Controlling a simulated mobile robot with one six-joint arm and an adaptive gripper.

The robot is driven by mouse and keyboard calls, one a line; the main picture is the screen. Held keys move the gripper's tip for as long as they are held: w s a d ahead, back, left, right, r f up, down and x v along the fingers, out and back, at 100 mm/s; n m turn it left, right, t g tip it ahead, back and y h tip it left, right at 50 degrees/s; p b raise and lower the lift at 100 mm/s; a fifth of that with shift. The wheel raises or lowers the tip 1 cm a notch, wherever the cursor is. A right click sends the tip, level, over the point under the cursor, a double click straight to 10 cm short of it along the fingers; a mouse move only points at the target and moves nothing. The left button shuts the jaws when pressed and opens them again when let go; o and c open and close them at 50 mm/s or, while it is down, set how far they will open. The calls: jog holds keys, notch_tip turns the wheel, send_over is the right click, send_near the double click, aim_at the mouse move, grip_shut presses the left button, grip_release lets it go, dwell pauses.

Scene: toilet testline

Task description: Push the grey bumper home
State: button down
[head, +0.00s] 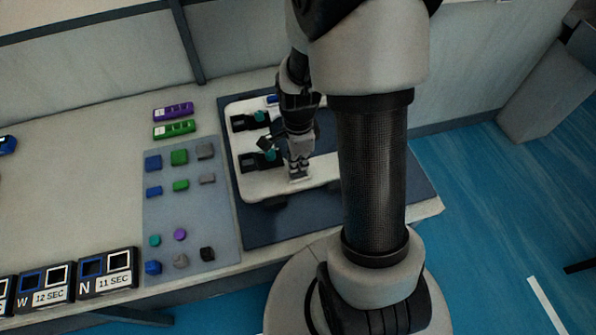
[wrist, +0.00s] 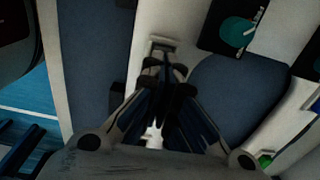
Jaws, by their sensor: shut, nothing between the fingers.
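My gripper (head: 299,170) points down over the front part of a white tray-like board (head: 270,189), its fingers shut with nothing between them. In the wrist view the closed fingertips (wrist: 167,72) are just behind a small light-grey rectangular piece (wrist: 162,42) on the white surface, which seems to be the grey bumper. In the head view that piece (head: 299,179) shows right under the fingertips. I cannot tell whether the fingers touch it or how deep it sits. Its near side is partly hidden by the fingers.
The board stands on a dark blue mat (head: 259,231) and carries black blocks with teal parts (head: 257,162). To the left, a pale blue mat (head: 198,219) holds several blue, green, grey and purple pieces. Timer boxes (head: 107,273) stand at the front left.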

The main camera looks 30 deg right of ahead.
jog(key=shift+f+b, duration=0.7)
jog(key=shift+f, duration=0.25)
dwell(0.3)
jog(key=shift+r, duration=0.1)
dwell(0.3)
notch_tip(320, 180, up, 8)
jog(key=p, duration=0.6)
jog(key=shift+p, duration=0.3)
dwell(0.3)
